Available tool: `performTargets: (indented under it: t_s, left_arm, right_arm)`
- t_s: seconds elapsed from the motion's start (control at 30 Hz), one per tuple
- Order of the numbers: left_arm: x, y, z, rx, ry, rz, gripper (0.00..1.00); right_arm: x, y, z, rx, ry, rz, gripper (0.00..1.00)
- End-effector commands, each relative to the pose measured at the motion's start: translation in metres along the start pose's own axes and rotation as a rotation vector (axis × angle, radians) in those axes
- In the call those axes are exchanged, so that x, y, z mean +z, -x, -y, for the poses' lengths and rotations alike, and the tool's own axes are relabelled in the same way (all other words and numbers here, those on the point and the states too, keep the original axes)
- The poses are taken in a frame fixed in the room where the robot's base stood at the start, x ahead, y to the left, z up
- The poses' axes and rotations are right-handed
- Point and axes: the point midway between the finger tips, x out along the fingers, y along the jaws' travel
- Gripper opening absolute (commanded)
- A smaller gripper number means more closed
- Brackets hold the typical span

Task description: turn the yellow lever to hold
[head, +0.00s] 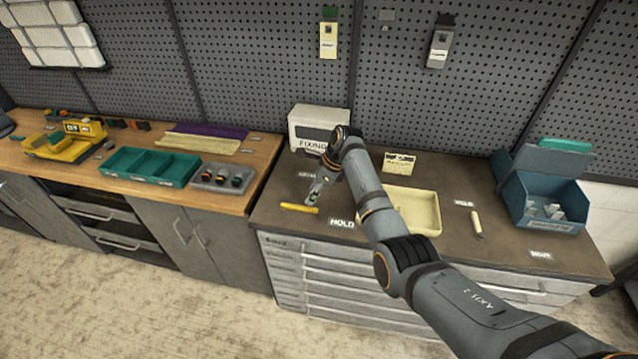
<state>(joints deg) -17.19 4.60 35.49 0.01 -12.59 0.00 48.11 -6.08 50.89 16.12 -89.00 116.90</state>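A yellow bar (299,208), which looks like the yellow lever, lies low near the front left of the dark worktop, pointing roughly left to right. A label reading HOLD (342,223) sits to its right at the front edge. My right gripper (316,194) points down just behind and above the bar's right part. Whether it touches the bar is unclear, and its fingers are too small to tell open from shut. Nothing is clearly seen in it. A small label (307,175) lies behind the bar, partly unreadable. My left gripper is out of view.
A white box (318,121) stands behind my gripper. A cream tray (412,207) lies under and right of my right arm. A cream handle (476,223) and a blue bin (545,195) are farther right. A wooden bench with a green tray (150,166) is at left.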

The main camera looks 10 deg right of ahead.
Motion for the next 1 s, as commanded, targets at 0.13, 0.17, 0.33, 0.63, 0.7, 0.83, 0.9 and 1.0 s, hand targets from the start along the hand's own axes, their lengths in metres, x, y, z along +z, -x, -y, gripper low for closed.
performTargets:
  t_s: [0.13,0.17,0.33,0.63,0.7,0.83,0.9,1.0]
  left_arm:
    - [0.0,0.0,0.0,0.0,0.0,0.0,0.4]
    - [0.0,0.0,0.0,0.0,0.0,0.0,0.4]
    - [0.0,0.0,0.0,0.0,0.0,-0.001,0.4]
    - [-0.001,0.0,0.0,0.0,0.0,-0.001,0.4]
    - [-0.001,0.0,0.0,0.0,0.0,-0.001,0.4]
    - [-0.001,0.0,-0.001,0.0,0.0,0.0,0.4]
    - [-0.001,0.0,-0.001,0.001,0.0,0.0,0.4]
    - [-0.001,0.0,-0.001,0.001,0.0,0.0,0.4]
  right_arm:
    - [0.0,0.03,0.0,-0.002,0.0,0.0,0.38]
    - [0.0,0.035,0.001,-0.002,0.0,0.001,0.38]
    - [0.0,0.048,0.0,0.001,-0.001,0.0,0.38]
    - [0.0,0.05,0.0,0.001,-0.001,0.0,0.38]
    - [0.0,0.05,0.0,0.001,-0.001,0.0,0.38]
    - [-0.003,0.047,-0.001,-0.001,0.011,-0.002,0.38]
    - [-0.017,0.038,-0.006,-0.011,0.065,-0.012,0.38]
    - [-0.059,0.016,-0.023,-0.041,0.255,-0.051,0.38]
